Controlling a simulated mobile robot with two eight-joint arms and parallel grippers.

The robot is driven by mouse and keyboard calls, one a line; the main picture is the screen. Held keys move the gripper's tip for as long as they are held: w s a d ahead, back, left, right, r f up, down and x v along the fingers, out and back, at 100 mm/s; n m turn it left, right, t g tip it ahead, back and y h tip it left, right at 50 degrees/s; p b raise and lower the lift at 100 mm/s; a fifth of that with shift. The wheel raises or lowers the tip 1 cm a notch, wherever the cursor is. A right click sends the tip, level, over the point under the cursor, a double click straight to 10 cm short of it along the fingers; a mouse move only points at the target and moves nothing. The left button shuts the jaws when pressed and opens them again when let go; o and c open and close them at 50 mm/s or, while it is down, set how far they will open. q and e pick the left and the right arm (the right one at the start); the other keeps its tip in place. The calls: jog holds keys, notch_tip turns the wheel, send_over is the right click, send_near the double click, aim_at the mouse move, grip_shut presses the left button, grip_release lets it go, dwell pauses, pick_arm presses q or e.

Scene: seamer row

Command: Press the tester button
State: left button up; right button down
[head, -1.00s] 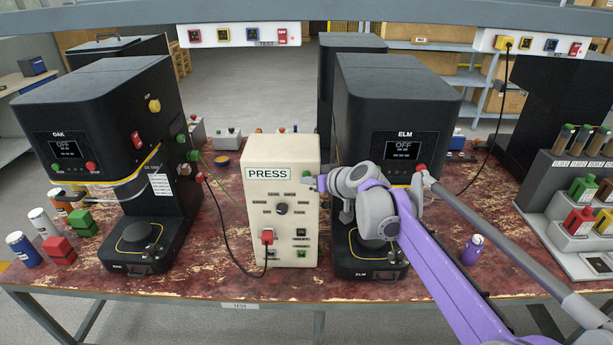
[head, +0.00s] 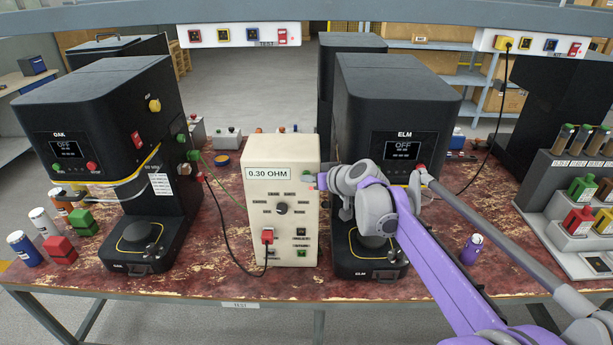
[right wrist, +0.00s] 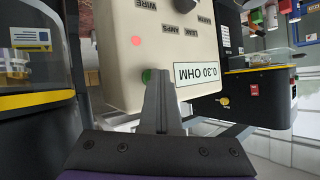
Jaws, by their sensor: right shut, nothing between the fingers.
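The tester is a cream box (head: 282,225) standing on the bench between the two black machines. The green button (right wrist: 147,75) is at the tester's upper right front, beside the display. My right gripper (right wrist: 156,73) is shut and empty, its fingertips right at the button and partly covering it. Whether they touch it I cannot tell. In the head view my right gripper (head: 317,181) reaches in from the right. My left gripper is not in view.
The OAK machine (head: 100,110) stands left and the ELM machine (head: 392,100) stands close right, behind my right arm; both displays read OFF. A black lead (head: 232,262) runs from the tester's red plug toward OAK. A purple bottle (head: 471,250) stands right of my arm.

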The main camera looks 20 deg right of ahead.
jog(key=shift+s+a, duration=0.25)
jog(key=shift+s, duration=0.6)
jog(key=s, duration=0.2)
jog(key=s+a, duration=0.1)
jog(key=s, duration=0.1)
jog(key=shift+s+a, duration=0.15)
jog(key=shift+s, duration=0.25)
